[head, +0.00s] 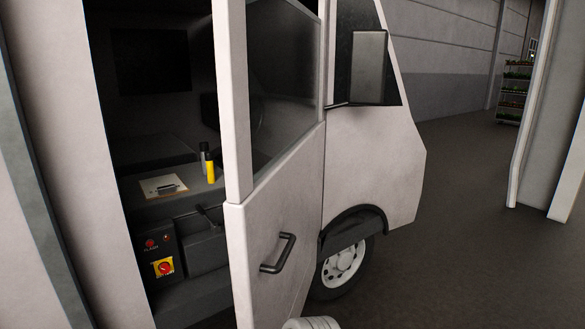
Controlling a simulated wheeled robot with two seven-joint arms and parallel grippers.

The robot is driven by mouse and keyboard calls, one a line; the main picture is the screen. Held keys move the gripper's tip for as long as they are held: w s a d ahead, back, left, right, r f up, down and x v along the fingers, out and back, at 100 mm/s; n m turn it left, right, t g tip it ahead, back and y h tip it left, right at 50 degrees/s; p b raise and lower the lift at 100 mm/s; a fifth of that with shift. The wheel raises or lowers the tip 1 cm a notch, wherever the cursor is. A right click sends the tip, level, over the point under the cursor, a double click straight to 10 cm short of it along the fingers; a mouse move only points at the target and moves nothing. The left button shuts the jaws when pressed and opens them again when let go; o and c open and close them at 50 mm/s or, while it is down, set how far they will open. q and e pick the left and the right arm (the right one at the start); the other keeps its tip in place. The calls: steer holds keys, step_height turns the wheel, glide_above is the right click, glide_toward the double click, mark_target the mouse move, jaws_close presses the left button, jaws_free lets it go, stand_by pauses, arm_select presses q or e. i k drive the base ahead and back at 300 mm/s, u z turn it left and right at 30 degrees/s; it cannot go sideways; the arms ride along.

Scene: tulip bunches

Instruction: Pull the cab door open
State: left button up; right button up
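The white cab door (276,225) of a van stands partly open, swung out from the body, with its window in the upper part. A dark bar handle (279,253) sits on its outer face. The dark cab interior (160,110) shows through the gap on the left. A pale rounded part at the bottom edge, below the handle, looks like a piece of my own arm. It is cut off by the frame, and no fingers can be made out. Neither of my grippers can be identified in the head view.
Inside the cab are a clipboard (163,186), a yellow and black bottle (210,166) and a red switch on a yellow plate (164,267). A side mirror (368,68) juts out ahead of the door. Grey floor (470,230) is clear at right, before a white post (545,120).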

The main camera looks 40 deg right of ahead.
mark_target(273, 221)
steer(key=k, duration=0.45)
steer(key=z, duration=0.75)
steer(key=i, duration=1)
steer(key=z, duration=0.4)
